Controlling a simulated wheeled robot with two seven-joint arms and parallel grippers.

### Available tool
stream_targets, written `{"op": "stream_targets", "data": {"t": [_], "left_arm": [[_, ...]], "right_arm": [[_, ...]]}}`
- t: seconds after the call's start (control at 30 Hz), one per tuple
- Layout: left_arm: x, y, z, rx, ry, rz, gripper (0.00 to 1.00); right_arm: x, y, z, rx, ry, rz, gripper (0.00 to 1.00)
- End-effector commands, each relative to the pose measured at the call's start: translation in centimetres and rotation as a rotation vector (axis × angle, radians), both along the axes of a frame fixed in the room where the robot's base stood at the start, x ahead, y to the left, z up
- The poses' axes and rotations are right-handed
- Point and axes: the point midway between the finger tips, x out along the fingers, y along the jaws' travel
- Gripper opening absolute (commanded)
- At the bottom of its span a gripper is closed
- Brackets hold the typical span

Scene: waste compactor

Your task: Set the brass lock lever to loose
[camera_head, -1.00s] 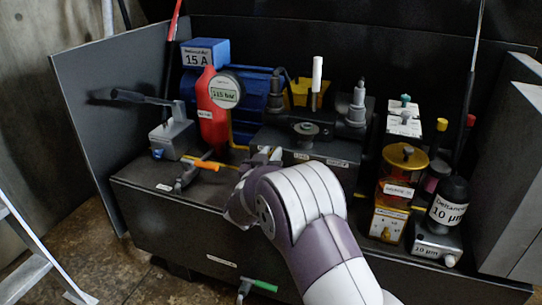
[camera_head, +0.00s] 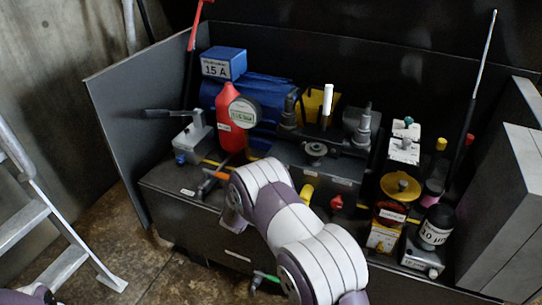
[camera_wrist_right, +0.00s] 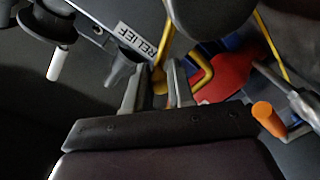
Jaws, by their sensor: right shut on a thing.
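In the right wrist view my right gripper (camera_wrist_right: 161,72) is shut on a narrow brass-yellow piece (camera_wrist_right: 160,84), which appears to be the brass lock lever. Most of it is hidden between the fingers, so I cannot read its setting. A dark grey tapered knob (camera_wrist_right: 124,70) and a label reading RELIEF (camera_wrist_right: 137,40) are just left of the fingers. In the head view my right forearm and wrist cover the gripper and the lever.
An orange-handled lever (camera_head: 215,174) lies close to my right wrist; its orange end (camera_wrist_right: 268,118) shows in the wrist view. The red pump body (camera_head: 231,118) with a gauge stands behind. A ladder (camera_head: 62,225) stands at left.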

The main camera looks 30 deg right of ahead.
Motion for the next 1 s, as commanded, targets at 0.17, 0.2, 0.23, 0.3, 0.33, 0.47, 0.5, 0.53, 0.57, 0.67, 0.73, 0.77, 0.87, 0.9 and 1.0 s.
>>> {"op": "stream_targets", "data": {"t": [0.17,0.2,0.23,0.3,0.33,0.47,0.5,0.53,0.57,0.67,0.73,0.77,0.87,0.9,1.0], "left_arm": [[0.0,0.0,2.3,0.000,0.000,0.000,0.39],[0.0,0.0,2.5,0.000,0.000,0.000,0.39],[0.0,0.0,2.7,0.000,0.000,0.000,0.39],[0.0,0.0,3.1,0.000,0.000,0.000,0.39],[0.0,0.0,3.2,0.000,0.000,0.000,0.39],[0.0,0.0,3.5,0.000,0.000,0.000,0.39],[0.0,0.0,3.6,0.000,0.000,0.000,0.39],[0.0,0.0,3.7,0.000,0.000,0.000,0.39],[0.0,0.0,3.7,0.000,0.000,0.000,0.39],[0.0,0.0,3.7,0.000,0.000,0.000,0.39],[0.0,0.0,3.7,0.000,0.000,0.000,0.39],[0.0,0.0,3.7,0.000,0.000,0.000,0.39],[0.0,0.0,3.6,0.000,0.000,0.000,0.39],[0.0,0.0,3.6,0.000,0.000,0.000,0.39],[0.0,0.0,3.5,0.000,0.000,0.000,0.39]], "right_arm": [[0.7,0.7,-0.5,-0.104,0.132,-0.003,0.00],[0.9,0.8,-0.8,-0.130,0.160,-0.002,0.00],[1.0,1.0,-0.9,-0.148,0.181,-0.002,0.00],[1.3,1.2,-1.4,-0.191,0.233,-0.002,0.00],[1.5,1.3,-1.5,-0.210,0.254,-0.002,0.00],[1.9,1.7,-2.3,-0.290,0.347,-0.002,0.00],[2.0,1.8,-2.7,-0.314,0.377,-0.002,0.00],[2.1,1.9,-2.8,-0.332,0.398,-0.002,0.00],[2.2,2.0,-3.0,-0.351,0.419,-0.002,0.00],[2.4,2.1,-3.7,-0.411,0.490,-0.001,0.00],[2.5,2.2,-4.1,-0.450,0.536,-0.002,0.00],[2.5,2.2,-4.4,-0.466,0.555,-0.002,0.00],[2.6,2.2,-4.9,-0.518,0.615,-0.002,0.00],[2.6,2.2,-5.1,-0.537,0.637,-0.002,0.00],[2.5,2.2,-5.6,-0.578,0.686,-0.002,0.00]]}}
